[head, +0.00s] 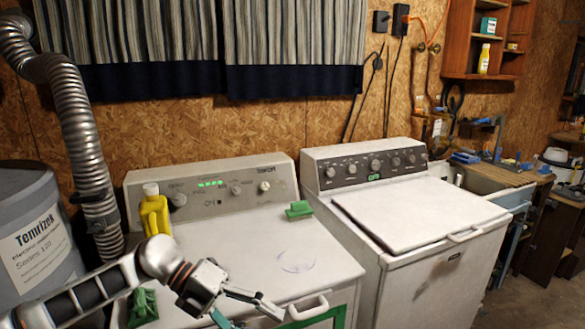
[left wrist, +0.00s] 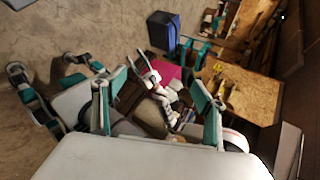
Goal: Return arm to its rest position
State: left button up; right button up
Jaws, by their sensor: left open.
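My left arm comes in from the lower left in the head view. Its gripper (head: 246,312) is open and empty, above the front part of the white dryer top (head: 250,253). In the left wrist view the two teal-padded fingers of the gripper (left wrist: 158,108) stand wide apart with nothing held between them. My right gripper is not seen in the head view. Some white and teal parts at the left of the wrist view are too unclear to name.
A yellow bottle (head: 155,212), a green brush (head: 299,210) and a green cloth (head: 142,306) are on the dryer. A washer (head: 425,215) stands to the right. A grey drum (head: 38,235) and silver duct (head: 80,125) are at the left. Clutter fills the wrist view's background.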

pick_arm(q)
jog(key=s+d+r+n+t+h, duration=0.2)
jog(key=d+r+n+t+h, duration=0.1)
jog(key=d+n+t+h, duration=0.45)
jog(key=w+a+f+n+t+y, duration=0.2)
jog(key=a+f+n+t+y, duration=0.85)
jog(key=f+n, duration=0.65)
jog(key=s+a+f+n+g+y, duration=0.2)
jog(key=s+a+f+n, duration=0.3)
jog(key=s+f, duration=0.3)
jog(key=s+a+f+n+g+y, duration=0.3)
jog(key=s+a+f+n+y, duration=0.1)
jog(key=s+a+f, duration=0.3)
notch_tip(320, 180, down, 2)
jog(key=shift+s+a+f+n, duration=0.15)
jog(key=shift+s+a+n, duration=0.15)
jog(key=shift+s, duration=0.85)
